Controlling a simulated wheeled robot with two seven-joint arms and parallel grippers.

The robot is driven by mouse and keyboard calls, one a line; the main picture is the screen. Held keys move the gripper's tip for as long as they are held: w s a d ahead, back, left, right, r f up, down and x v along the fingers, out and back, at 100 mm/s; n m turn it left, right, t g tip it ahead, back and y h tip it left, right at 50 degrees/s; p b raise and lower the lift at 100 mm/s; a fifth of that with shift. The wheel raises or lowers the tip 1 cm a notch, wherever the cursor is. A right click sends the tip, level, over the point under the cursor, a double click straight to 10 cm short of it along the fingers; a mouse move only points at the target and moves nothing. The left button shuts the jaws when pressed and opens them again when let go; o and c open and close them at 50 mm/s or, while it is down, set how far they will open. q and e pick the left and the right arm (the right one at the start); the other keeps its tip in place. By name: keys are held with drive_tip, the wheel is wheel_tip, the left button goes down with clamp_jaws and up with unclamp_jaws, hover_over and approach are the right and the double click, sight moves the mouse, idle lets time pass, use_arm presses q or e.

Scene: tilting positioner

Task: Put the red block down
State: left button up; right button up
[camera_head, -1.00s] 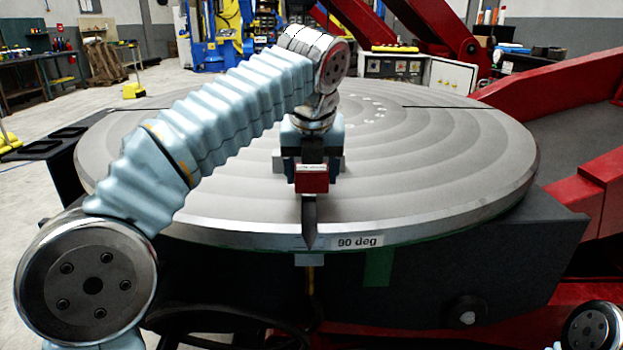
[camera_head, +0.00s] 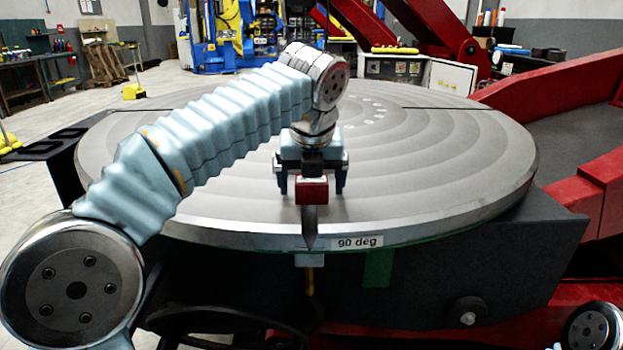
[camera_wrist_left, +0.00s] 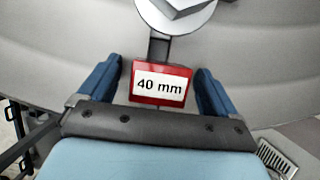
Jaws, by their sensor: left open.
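The red block (camera_head: 312,190) is near the front edge of the round grey turntable (camera_head: 430,200). In the left wrist view the block (camera_wrist_left: 160,85) shows a white "40 mm" label. My left gripper (camera_head: 312,186) is over the block with its blue fingers spread on either side. In the wrist view my left gripper (camera_wrist_left: 158,88) shows a clear gap between each finger and the block. The block appears to rest at the turntable, but its underside is hidden. My right gripper is out of view.
A dark pointed strip (camera_head: 309,228) runs from the block towards the front rim, beside a "90 deg" label (camera_head: 357,242). A red machine frame (camera_head: 560,100) stands on the right. The turntable's right side is clear.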

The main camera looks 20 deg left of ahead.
use_arm(q)
drive_tip(key=v, duration=1.2)
drive_tip(key=shift+r, duration=0.1)
